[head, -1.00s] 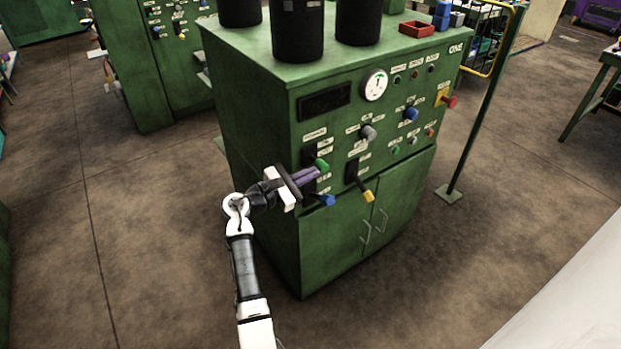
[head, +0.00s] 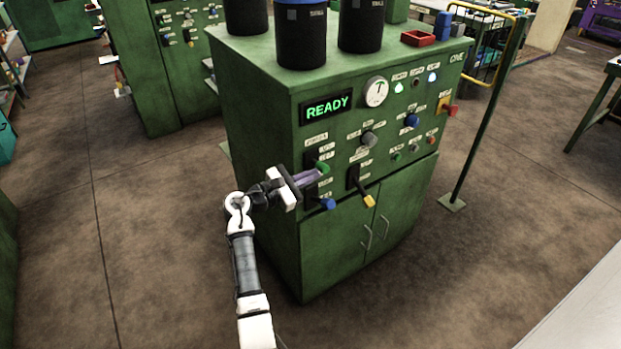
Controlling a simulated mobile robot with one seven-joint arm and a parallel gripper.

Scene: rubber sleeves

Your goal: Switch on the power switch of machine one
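Machine one is a green cabinet (head: 255,150) with a sloped control panel marked ONE. Its display (head: 327,107) glows green with READY. A green-knobbed switch (head: 323,168) is at the panel's left side, below a small label too blurred to read surely. My gripper (head: 312,177), with purple fingers, reaches in from the left right at the green knob. The fingers overlap the knob's lower left in view; I cannot tell whether they touch or hold it. The switch's base is partly hidden behind them.
A blue-knobbed lever (head: 328,204) sits just below my fingers and a yellow-knobbed lever (head: 369,201) to the right. Black canisters (head: 302,35) and a red tray (head: 417,38) stand on top. A green post (head: 484,120) stands right of the cabinet. Floor at left is clear.

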